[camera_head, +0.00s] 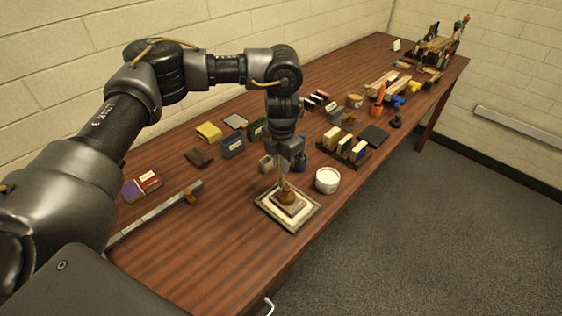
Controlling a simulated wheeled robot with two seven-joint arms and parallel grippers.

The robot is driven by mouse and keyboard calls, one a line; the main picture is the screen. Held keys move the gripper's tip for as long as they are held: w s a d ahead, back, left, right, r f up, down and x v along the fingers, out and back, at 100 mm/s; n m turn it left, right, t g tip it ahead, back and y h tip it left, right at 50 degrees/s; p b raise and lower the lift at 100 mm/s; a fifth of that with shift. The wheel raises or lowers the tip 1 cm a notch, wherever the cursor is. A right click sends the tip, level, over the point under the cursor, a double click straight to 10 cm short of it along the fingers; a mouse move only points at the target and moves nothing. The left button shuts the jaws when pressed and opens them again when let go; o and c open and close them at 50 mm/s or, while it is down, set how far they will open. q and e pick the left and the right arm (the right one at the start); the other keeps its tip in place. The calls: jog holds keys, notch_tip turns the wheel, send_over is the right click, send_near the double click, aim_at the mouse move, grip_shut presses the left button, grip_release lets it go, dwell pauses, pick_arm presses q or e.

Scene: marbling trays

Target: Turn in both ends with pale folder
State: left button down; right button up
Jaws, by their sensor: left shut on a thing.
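A flat square piece (263,207) with a dark border and a pale inner area lies near the table's front edge. On its middle sits a small brown block with a rounded brown knob (287,196). My left gripper (286,184) points straight down over this piece, its fingertips shut at the top of the knob. I cannot make out a pale folder for certain; a narrow pale strip shows between the fingers, but may be part of the gripper. My right gripper is not in view.
A white round tub (327,180) stands close to the right of the piece. A long metal bar (155,212) with a brown knob lies at the left. A dark rack (357,160) of upright blocks stands beyond the tub. The front left tabletop (215,255) is clear.

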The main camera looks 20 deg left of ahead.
pick_arm(q)
jog(key=shift+r+p, duration=0.4)
jog(key=shift+p, duration=0.15)
notch_tip(320, 180, up, 6)
jog(key=p, duration=0.5)
dwell(0.4)
